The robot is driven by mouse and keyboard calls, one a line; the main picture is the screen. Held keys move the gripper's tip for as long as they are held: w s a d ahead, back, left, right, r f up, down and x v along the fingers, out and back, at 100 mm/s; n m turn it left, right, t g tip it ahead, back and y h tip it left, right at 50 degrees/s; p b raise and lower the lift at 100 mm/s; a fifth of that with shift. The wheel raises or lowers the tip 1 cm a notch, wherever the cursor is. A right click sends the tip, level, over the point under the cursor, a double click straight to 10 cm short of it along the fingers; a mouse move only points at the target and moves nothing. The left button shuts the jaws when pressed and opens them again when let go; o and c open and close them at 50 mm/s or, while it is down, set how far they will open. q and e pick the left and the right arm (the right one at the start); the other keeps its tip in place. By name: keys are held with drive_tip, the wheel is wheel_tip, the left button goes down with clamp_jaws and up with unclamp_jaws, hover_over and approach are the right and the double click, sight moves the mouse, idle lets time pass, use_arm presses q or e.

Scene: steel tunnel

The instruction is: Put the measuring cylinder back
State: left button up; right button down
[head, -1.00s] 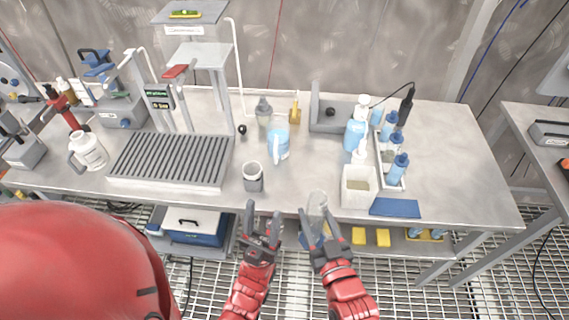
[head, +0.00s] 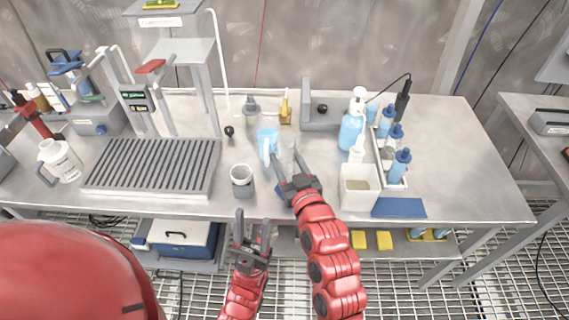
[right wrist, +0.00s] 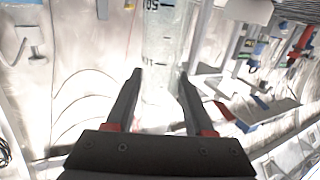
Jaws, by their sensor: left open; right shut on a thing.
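The measuring cylinder (right wrist: 165,45) is clear, with dark graduation marks, and stands between the fingers in the right wrist view. My right gripper (head: 291,178) is shut on it over the front part of the bench, right of the grey mug. In the head view the cylinder is faint, partly hidden by the gripper; a bit of blue shows low beside the fingers. I cannot tell whether its foot touches the bench. My left gripper (head: 252,228) is open and empty, in front of the bench edge.
On the bench (head: 460,160) a grey mug (head: 242,180) and a blue jug (head: 267,143) stand close by. A white bin (head: 360,187), a bottle tray (head: 392,175) and a blue mat (head: 399,208) lie right. A ribbed rack (head: 150,168) lies left. The bench's right end is clear.

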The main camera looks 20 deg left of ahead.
sight(285, 165)
drive_tip(key=shift+x, duration=0.8)
drive_tip(key=f, duration=0.1)
drive_tip(key=f+p, duration=0.1)
drive_tip(key=f, duration=0.1)
drive_tip(key=shift+w+f, duration=0.2)
drive_tip(key=shift+f, duration=0.15)
drive_tip(key=shift+f, duration=0.15)
drive_tip(key=shift+c, duration=1.3)
unclamp_jaws()
drive_tip(key=shift+s, duration=0.1)
